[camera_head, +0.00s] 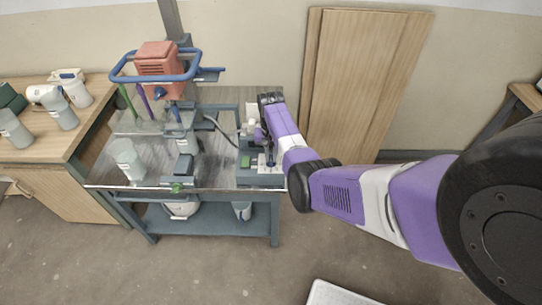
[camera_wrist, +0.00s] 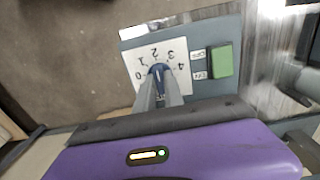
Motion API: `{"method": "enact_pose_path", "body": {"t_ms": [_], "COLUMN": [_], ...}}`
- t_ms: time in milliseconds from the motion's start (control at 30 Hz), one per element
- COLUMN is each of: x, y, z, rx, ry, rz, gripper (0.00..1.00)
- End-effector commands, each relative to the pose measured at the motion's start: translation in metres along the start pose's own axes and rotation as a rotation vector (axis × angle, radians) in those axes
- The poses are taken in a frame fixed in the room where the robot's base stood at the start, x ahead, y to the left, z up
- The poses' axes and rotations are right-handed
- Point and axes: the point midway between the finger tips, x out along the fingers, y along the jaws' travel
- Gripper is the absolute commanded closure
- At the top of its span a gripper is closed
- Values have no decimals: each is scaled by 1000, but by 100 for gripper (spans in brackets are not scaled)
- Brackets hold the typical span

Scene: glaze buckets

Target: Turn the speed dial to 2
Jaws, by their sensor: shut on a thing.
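The speed dial's white scale plate (camera_wrist: 146,67) shows in the wrist view, with marks from 0 to 4 around a dark blue knob (camera_wrist: 158,70). My gripper (camera_wrist: 160,88) comes over the plate from below in the picture, its two grey fingers shut on the knob. The fingers hide much of the knob, so I cannot tell exactly which mark it points to. In the head view the grey control box (camera_head: 262,176) stands at the bench's right end, with my gripper (camera_head: 268,158) down over it.
A green button (camera_wrist: 221,60) sits right of the dial, beside two small labels. In the head view a red mixer motor (camera_head: 158,58) with a blue frame stands over the bench, and a translucent bucket (camera_head: 127,160) stands at its left. Wooden boards (camera_head: 360,85) lean on the wall.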

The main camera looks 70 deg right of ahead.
Motion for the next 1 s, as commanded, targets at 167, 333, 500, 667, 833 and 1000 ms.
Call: {"method": "enact_pose_path", "body": {"t_ms": [167,333,500,667,833,1000], "x": [-1,-1,-1,-1,-13,-40], "y": [-1,-1,0,0,0,-1], "z": [-1,-1,-1,0,-1,-2], "rx": [-1,-1,-1,-1,-1,-1], "ry": [3,3,2,1,4,6], "rz": [-1,-1,-1,0,-1,-2], "gripper": [100,72,65,65,65,65]}}
